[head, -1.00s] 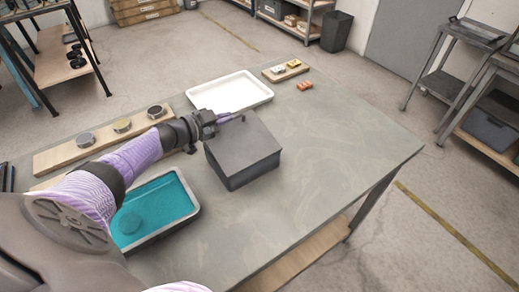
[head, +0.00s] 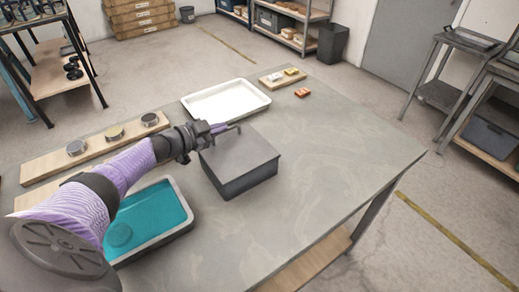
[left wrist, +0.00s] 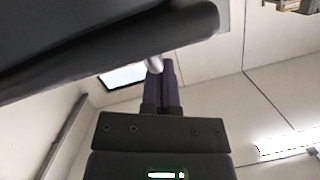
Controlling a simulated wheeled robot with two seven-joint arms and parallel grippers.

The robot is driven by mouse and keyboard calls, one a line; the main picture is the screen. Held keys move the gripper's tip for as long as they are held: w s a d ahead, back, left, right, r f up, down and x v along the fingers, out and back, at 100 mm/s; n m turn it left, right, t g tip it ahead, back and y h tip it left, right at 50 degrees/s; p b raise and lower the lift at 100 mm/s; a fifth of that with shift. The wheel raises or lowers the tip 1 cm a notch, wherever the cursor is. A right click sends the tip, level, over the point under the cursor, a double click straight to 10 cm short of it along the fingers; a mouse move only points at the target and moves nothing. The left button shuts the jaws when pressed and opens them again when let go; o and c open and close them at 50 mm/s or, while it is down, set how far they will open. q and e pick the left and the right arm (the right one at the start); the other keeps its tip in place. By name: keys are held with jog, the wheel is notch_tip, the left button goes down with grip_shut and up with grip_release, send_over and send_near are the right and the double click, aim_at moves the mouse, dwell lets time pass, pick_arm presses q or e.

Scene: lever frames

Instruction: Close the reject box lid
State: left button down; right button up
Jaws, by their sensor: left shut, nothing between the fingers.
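The reject box (head: 250,181) is a dark grey box on the table. Its flat grey lid (head: 243,156) lies over the top and looks level or nearly so; I cannot tell if a small gap is left. A thin bar (head: 234,128) shows by the lid's far left edge. My left gripper (head: 220,127) is shut and empty, with its purple fingers close beside that bar; contact is unclear. In the left wrist view the shut fingers (left wrist: 160,80) point toward a pale metal peg (left wrist: 153,62) beneath a dark slab edge (left wrist: 110,60). My right gripper is out of view.
A white tray (head: 243,88) lies behind the box. A teal-lined tray (head: 150,209) is at the front left. A wooden board (head: 95,146) with round tins is at the left. The table's right side is clear.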

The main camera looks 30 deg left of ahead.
pick_arm(q)
jog(key=r+p, duration=0.4)
jog(key=p, duration=0.1)
jog(key=shift+s+d+r, duration=0.1)
jog(key=shift+d+r, duration=0.25)
jog(key=shift+r, duration=0.05)
jog(key=p+v, duration=0.3)
jog(key=v, duration=0.7)
jog(key=shift+a+f, duration=0.2)
jog(key=shift+f, duration=0.15)
